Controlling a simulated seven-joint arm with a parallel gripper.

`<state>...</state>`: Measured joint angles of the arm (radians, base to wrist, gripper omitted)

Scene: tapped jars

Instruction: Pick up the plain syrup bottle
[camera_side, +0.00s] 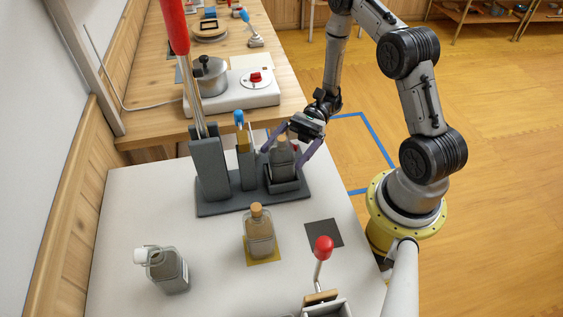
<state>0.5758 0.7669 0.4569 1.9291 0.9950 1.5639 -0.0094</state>
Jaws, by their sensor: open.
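Three clear bottles are in view, and I cannot tell for sure which one the task calls the plain syrup bottle. A grey-looking bottle (282,160) stands upright in the right slot of a dark grey rack (235,204). My gripper (284,156) is open, with its purple fingers on either side of this bottle; I cannot tell whether they touch it. A corked bottle (259,236) stands upright on a yellow square (264,261). A bottle with a white top (170,272) stands at the front left.
The rack also holds a tall red-handled tool (174,25) and a blue-tipped tool (239,118). A red-knobbed lever (322,248) stands at the front right, near an empty dark square (324,233). A pot (210,76) and a white stove (255,95) are behind.

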